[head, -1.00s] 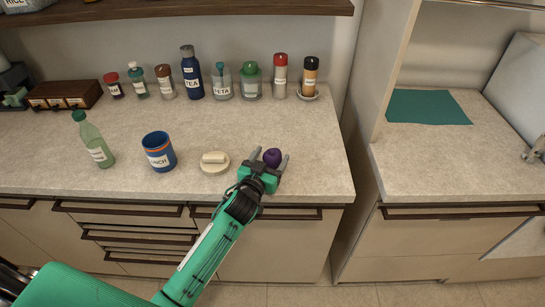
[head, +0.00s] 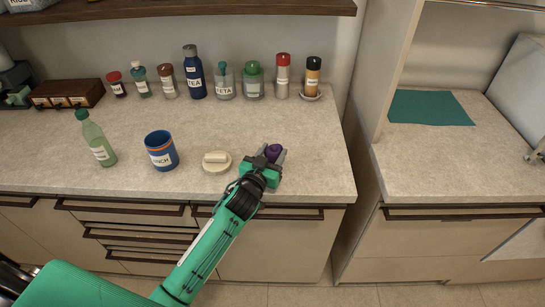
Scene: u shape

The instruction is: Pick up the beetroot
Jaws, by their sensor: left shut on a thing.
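The beetroot (head: 273,152) is a small round purple thing near the front right of the left counter. My left gripper (head: 271,156) is shut on it, with a grey finger on each side. The green gripper body hides the beetroot's lower front, so I cannot tell whether it still touches the counter. My right gripper is not in view.
A white dish (head: 216,162) with a pale bar sits just left of the gripper. A blue cup (head: 161,151) and a green bottle (head: 95,139) stand further left. Several jars and bottles line the back. A teal mat (head: 430,107) lies on the right counter, across a gap.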

